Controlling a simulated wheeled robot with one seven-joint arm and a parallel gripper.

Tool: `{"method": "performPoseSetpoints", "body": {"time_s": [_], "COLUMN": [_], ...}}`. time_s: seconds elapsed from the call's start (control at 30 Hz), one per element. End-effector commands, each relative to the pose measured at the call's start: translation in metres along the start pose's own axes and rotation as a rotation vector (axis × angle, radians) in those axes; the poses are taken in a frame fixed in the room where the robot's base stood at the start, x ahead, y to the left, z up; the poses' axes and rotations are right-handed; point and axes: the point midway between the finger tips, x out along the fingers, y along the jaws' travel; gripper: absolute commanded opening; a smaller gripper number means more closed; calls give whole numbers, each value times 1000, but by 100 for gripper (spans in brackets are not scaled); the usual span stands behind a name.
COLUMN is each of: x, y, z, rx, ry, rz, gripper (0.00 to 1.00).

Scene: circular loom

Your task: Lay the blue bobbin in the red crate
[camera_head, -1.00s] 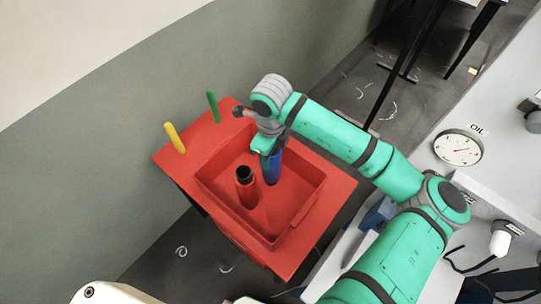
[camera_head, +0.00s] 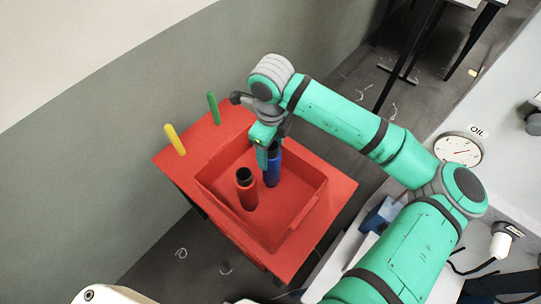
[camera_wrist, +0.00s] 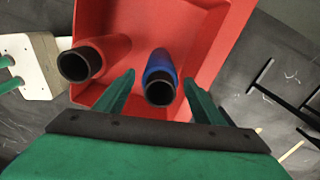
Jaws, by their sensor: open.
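The blue bobbin (camera_head: 273,173) stands roughly upright inside the red crate (camera_head: 231,216), near its back wall. In the wrist view the blue bobbin (camera_wrist: 161,66) shows its dark open end toward the camera. My gripper (camera_head: 267,146) is above the crate at the bobbin's upper end. In the wrist view the green fingers of my gripper (camera_wrist: 159,78) are open, one on each side of the blue bobbin, with gaps visible. The crate also fills much of the wrist view (camera_wrist: 215,32). The bobbin's lower end is hidden in the wrist view.
A red bobbin (camera_head: 246,190) with a dark top stands in the crate, left of the blue one; it also shows in the wrist view (camera_wrist: 97,54). A yellow peg (camera_head: 175,139) and a green peg (camera_head: 214,107) stand on the red surface beside the crate's opening.

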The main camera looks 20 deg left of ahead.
Motion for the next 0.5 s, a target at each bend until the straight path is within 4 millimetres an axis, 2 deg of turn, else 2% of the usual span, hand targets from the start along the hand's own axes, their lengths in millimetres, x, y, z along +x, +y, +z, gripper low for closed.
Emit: {"method": "performPoseSetpoints", "body": {"time_s": [0.03, 0.2, 0.33, 0.5], "x": [-11, -42, -58, -67], "y": [-1, -1, -1, 0], "z": [0, 0, 0, 0], "rx": [-1, 1, 1, 1], "ry": [1, 1, 0, 0], "rz": [-4, -3, -3, -1], "gripper": [63, 63, 63, 63]}}
